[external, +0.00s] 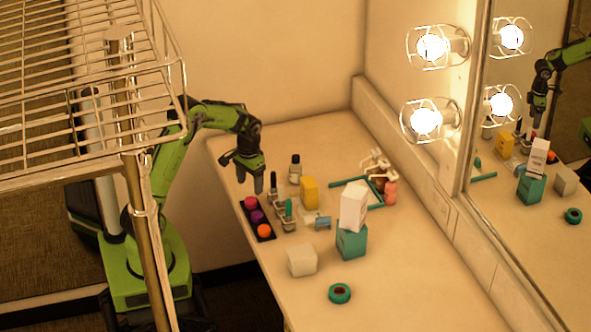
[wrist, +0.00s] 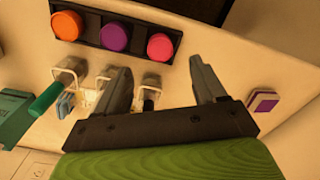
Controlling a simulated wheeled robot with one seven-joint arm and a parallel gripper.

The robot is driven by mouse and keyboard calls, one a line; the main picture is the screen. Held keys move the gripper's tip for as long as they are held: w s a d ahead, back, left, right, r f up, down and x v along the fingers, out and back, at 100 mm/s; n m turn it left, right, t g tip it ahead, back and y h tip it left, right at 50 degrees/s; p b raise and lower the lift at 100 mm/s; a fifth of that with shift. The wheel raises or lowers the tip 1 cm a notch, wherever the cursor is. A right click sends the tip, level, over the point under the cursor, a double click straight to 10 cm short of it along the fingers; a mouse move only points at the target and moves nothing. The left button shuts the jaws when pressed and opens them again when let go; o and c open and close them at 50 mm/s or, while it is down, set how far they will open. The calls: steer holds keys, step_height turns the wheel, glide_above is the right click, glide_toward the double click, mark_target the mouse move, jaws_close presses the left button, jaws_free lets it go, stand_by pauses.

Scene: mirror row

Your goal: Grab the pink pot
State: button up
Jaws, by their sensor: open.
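The pink pot (external: 250,202) is a round pot at the far end of a black tray (external: 271,239), beside a purple pot (external: 257,216) and an orange pot (external: 264,231). In the wrist view the pink pot (wrist: 160,47) sits at the right end of the row, just above the gap between my fingertips, with the purple pot (wrist: 115,36) and orange pot (wrist: 67,25) to its left. My gripper (external: 258,188) points down above the counter, close to the tray's far end. In the wrist view my gripper (wrist: 160,68) is open, with nothing between its fingers.
Clear holders with dark and green-handled items (external: 288,212) stand right of the tray. A wire rack (external: 60,120) stands at left.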

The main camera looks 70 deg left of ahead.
mark_target(251, 200)
step_height(251, 200, down, 7)
steer(key=shift+r+b, duration=0.15)
steer(key=shift+b, duration=0.95)
steer(key=shift+r, duration=0.1)
steer(key=shift+c, duration=0.3)
steer(key=c, duration=1.1)
step_height(251, 200, up, 10)
steer(key=p, duration=0.3)
steer(key=shift+r, duration=0.2)
